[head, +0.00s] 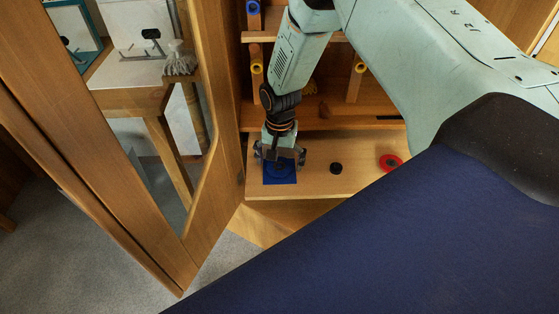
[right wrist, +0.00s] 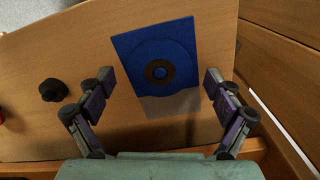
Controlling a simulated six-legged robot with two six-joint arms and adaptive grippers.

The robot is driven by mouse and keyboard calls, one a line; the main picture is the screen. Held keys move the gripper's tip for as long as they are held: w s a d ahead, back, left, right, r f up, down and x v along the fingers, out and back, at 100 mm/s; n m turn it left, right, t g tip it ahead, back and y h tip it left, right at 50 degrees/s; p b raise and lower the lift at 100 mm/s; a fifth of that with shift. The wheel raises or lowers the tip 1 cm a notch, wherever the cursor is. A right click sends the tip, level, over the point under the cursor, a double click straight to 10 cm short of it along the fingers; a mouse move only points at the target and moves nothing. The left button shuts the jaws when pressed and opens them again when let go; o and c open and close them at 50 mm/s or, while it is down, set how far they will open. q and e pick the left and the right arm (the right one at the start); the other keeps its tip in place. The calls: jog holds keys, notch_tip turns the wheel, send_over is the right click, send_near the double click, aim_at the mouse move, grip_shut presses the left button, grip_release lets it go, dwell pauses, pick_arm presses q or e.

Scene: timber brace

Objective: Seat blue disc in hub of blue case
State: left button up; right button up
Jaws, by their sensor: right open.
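The blue case (head: 268,180) is a flat blue square lying on the wooden shelf, and it also shows in the right wrist view (right wrist: 126,42). The blue disc (right wrist: 160,48) lies flat on it, around a dark central ring with a blue middle. Whether the disc is fully down on the hub I cannot tell. My right gripper (head: 280,156) is open above the case. In the right wrist view its fingers stand apart, one on each side of the case, with nothing between them. My left gripper is not in view.
A black knob-like piece (head: 336,168) stands on the shelf to the right of the case. A red disc (head: 391,162) with a dark centre lies further right. An open wooden door (head: 215,170) stands close on the left. Shelf uprights rise behind.

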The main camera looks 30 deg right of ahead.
notch_tip(320, 180, up, 12)
dwell(0.5)
notch_tip(320, 180, down, 12)
jog(key=shift+r, duration=0.15)
dwell(0.5)
dwell(0.5)
